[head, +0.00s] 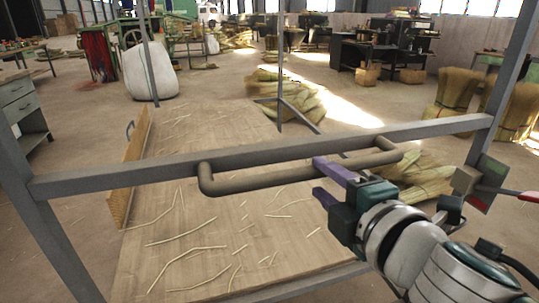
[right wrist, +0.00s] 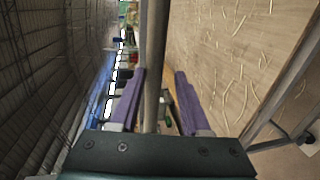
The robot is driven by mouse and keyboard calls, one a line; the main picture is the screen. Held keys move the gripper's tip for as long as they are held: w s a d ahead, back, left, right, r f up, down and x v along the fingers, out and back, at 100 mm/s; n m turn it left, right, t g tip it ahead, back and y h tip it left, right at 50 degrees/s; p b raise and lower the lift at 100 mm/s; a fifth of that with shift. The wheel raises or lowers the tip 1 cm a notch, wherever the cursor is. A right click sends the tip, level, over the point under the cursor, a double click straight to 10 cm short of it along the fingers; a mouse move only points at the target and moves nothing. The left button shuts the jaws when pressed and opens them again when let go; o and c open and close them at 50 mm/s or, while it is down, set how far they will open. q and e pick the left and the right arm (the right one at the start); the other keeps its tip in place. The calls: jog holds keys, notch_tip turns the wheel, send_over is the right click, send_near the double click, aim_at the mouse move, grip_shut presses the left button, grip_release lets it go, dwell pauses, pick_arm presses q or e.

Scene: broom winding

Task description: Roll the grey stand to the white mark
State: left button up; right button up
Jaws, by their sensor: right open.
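The grey stand (head: 110,173) is a metal frame with upright posts around a wooden top. A brown-grey handle (head: 245,183) is fixed along its near crossbar. My right gripper (head: 322,178) comes in from the right, at the right part of the handle. Its purple fingers are open. In the right wrist view the handle (right wrist: 155,55) runs between the two fingers of the right gripper (right wrist: 160,73), with gaps on both sides. Whether it touches either finger is unclear. My left gripper is not in view. I cannot make out a white mark on the floor.
Loose straw strands lie on the wooden top (head: 165,222). Straw bundles (head: 290,98) lie on the floor beyond, and more stand at the right (head: 455,90). A white sack (head: 150,72) and a drawer cabinet (head: 22,108) are at the left. Open, partly sunlit floor (head: 330,75) stretches ahead.

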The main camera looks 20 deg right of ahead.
jog(key=shift+o, duration=1.3)
jog(key=shift+s+d+f, duration=0.1)
jog(key=v, duration=1)
